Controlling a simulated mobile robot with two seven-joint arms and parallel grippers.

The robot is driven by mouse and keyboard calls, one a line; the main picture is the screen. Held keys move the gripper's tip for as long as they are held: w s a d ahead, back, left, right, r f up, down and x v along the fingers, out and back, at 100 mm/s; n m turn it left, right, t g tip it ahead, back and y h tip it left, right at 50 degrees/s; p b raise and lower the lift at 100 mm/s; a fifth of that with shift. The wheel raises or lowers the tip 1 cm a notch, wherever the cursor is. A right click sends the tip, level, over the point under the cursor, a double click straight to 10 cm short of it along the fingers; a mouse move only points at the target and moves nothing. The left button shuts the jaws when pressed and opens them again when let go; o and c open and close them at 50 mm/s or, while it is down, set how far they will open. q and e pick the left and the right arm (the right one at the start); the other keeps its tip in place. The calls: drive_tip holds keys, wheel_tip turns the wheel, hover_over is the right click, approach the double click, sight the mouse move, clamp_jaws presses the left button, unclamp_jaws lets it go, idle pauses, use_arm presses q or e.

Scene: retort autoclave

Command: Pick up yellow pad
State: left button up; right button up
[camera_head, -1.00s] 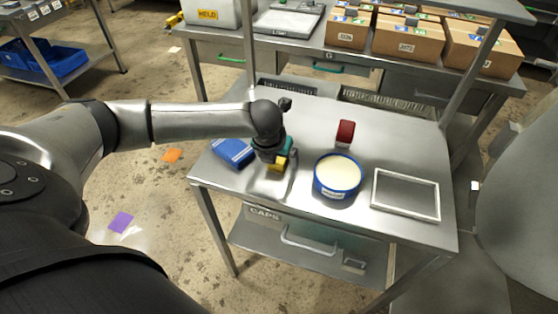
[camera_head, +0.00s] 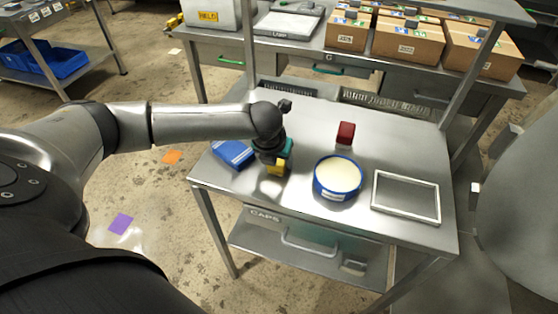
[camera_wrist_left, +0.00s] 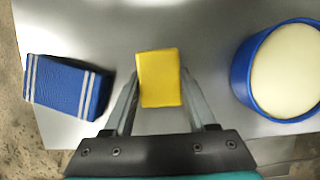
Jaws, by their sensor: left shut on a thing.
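The yellow pad (camera_head: 277,168) is a small block at the left part of the steel table, below my left gripper (camera_head: 275,162). In the left wrist view the yellow pad (camera_wrist_left: 160,78) sits between the two fingers of my left gripper (camera_wrist_left: 160,95), which is shut on it. I cannot tell clearly whether the pad is clear of the table top. My right gripper does not show in these views.
A blue striped block (camera_head: 233,153) lies left of my gripper. A blue tub with cream contents (camera_head: 338,192) stands to the right, with a red block (camera_head: 345,133) behind it. A pale empty frame (camera_head: 374,187) lies at the table's right.

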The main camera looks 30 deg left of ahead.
use_arm(q)
wheel_tip(320, 180, up, 20)
drive_tip(key=p, duration=0.5)
